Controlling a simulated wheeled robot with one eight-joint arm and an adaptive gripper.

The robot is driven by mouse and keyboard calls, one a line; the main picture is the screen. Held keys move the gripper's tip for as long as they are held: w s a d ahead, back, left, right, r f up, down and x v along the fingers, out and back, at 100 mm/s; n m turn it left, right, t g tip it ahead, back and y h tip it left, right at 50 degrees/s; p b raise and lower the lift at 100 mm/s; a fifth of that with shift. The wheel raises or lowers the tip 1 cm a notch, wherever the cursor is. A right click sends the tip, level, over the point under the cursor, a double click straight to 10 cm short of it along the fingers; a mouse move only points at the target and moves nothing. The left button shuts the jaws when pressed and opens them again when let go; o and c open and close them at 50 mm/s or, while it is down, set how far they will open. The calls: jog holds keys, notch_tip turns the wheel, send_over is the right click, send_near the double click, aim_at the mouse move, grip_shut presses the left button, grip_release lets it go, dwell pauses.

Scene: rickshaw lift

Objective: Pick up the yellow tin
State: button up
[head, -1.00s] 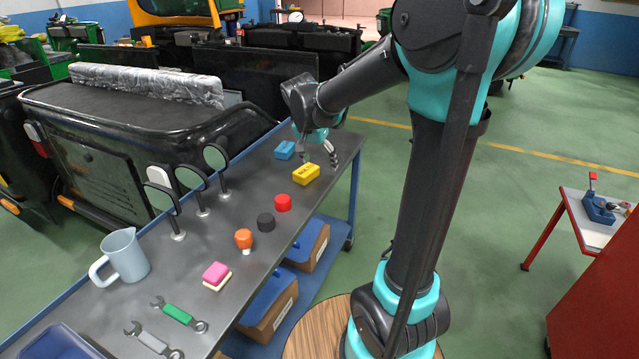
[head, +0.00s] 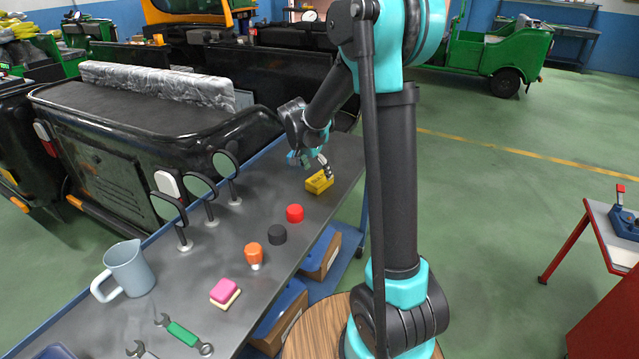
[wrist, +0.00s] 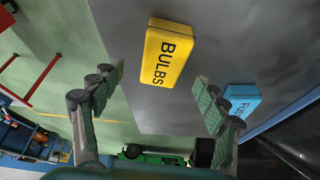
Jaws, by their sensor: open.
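The yellow tin (head: 319,182) lies on the far part of the grey bench, near its right edge. In the wrist view the yellow tin (wrist: 168,57) shows the word BULBS and lies ahead of the fingers, a little above the middle between them. My gripper (head: 314,163) is just behind and above the tin in the head view. In the wrist view my gripper (wrist: 158,97) is open, with its two green-padded fingers wide apart and nothing between them. I cannot tell from these views whether a finger touches the tin.
A blue tin (wrist: 241,101) lies beside the yellow one, close to the right finger in the wrist view. Bare bench surrounds the yellow tin's near side.

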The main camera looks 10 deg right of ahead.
aim_at(319, 178)
jog(key=shift+x, duration=2.75)
jog(key=shift+a+f, duration=0.2)
jog(key=shift+f, duration=0.1)
jog(key=shift+c, duration=0.6)
jog(key=c, duration=1.2)
